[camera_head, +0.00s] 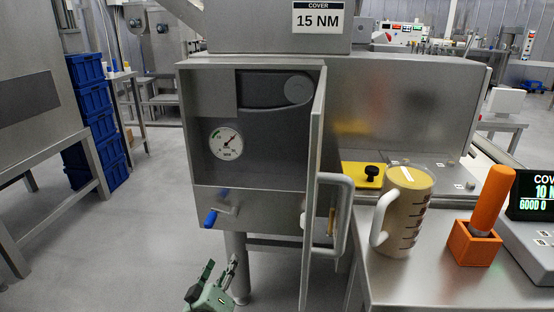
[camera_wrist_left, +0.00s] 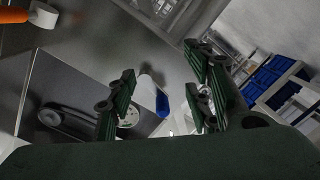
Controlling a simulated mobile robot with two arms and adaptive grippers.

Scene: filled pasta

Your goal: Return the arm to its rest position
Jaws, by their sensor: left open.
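My left gripper (camera_head: 221,270) is low in the head view, below the front of a steel machine (camera_head: 255,200). Its dark green fingers are spread apart in the left wrist view (camera_wrist_left: 160,62), with nothing held between them. A blue-handled lever (camera_head: 212,217) is on the machine front, above and apart from the gripper. The blue handle (camera_wrist_left: 162,103) shows beyond the fingers in the wrist view. Most of my left arm is hidden below the head view's bottom edge. My right gripper is in neither view.
Floor at left is clear before blue crates (camera_head: 90,115).

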